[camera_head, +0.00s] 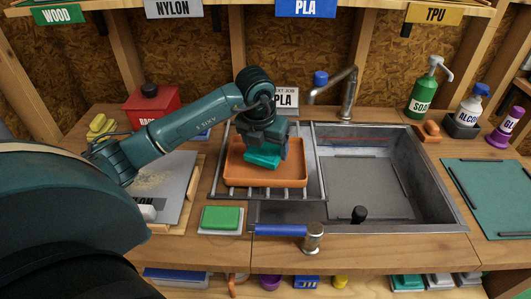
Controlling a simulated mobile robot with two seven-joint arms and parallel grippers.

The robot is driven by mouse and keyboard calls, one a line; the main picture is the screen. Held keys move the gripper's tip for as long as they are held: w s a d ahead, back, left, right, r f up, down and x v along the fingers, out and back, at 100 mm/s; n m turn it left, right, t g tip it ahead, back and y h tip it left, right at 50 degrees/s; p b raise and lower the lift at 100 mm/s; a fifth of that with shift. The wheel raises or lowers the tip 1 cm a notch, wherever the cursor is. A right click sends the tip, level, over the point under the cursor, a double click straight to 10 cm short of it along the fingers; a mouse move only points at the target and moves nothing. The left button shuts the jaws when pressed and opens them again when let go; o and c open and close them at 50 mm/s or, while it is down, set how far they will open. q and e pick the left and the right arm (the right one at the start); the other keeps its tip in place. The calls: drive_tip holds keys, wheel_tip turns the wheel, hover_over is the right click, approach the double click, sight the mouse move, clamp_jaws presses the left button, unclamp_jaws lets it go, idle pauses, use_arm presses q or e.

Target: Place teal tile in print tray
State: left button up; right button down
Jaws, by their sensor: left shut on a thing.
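The teal tile (262,160) is a small flat block, partly hidden by my fingers. My left gripper (266,155) is shut on it, over the orange tray (262,182). I take this orange tray to be the print tray; it sits on a metal rack beside the sink. I cannot tell whether the tile touches the tray floor. My right gripper does not show.
The sink (375,185) with a blue-capped tap (347,95) lies right of the rack. Bottles, including a green soap bottle (424,93), stand at right.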

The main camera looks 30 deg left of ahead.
sight(264, 150)
use_arm(q)
drive_tip(key=shift+f, duration=1.55)
drive_tip(key=o, duration=1)
drive_tip(key=shift+r, duration=0.1)
drive_tip(key=v, duration=1.2)
drive_tip(key=shift+r, duration=0.15)
